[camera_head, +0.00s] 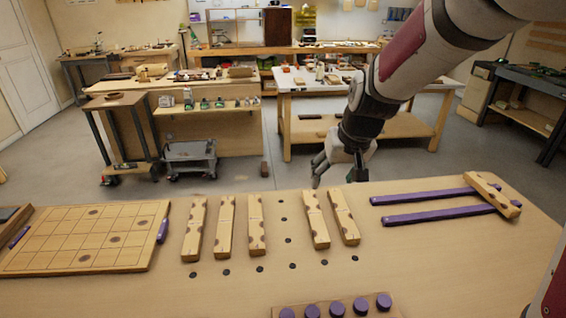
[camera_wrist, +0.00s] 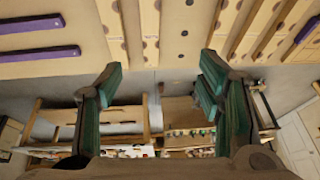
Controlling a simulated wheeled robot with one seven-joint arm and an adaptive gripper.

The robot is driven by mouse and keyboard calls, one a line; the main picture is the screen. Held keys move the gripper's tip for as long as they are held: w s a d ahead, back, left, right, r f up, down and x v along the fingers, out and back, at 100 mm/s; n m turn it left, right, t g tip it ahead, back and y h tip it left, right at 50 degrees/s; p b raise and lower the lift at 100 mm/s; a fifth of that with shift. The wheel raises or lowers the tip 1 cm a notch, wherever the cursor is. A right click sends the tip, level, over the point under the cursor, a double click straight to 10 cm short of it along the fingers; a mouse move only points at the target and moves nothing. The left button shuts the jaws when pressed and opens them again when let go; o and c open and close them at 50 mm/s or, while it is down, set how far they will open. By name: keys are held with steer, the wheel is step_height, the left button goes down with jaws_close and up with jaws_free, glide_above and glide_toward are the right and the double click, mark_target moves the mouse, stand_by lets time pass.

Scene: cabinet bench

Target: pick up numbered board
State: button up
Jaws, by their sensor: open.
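A flat wooden board with a grid of squares and a few dark spots (camera_head: 60,245) lies on the bench at the left. I cannot read any numbers on it. It has a purple piece at its right edge (camera_head: 162,230). My gripper (camera_head: 338,176) is above the bench's far edge, well to the right of the grid board and apart from it. In the wrist view my gripper (camera_wrist: 160,85) is open, with nothing between its fingers.
Two purple rails (camera_head: 425,217) lie at the right, with a wooden bar (camera_head: 492,194) across them. A wooden strip with several purple knobs (camera_head: 335,307) is at the front edge. Dark holes dot the bench (camera_head: 420,265). Other workbenches (camera_head: 215,90) stand behind, across open floor.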

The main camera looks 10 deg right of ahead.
glide_toward(315, 214)
steer(key=shift+w+a+f+h+b, duration=0.1)
steer(key=shift+w+f+h+b, duration=0.1)
steer(key=shift+w+f+b, duration=0.3)
steer(key=shift+w+a+f+h+b, duration=0.1)
steer(key=shift+w+f+h, duration=0.1)
steer(key=shift+f, duration=0.5)
steer(key=shift+x, duration=3.15)
steer(key=shift+s+a, duration=0.15)
steer(key=shift+c, duration=0.6)
steer(key=c, duration=1.2)
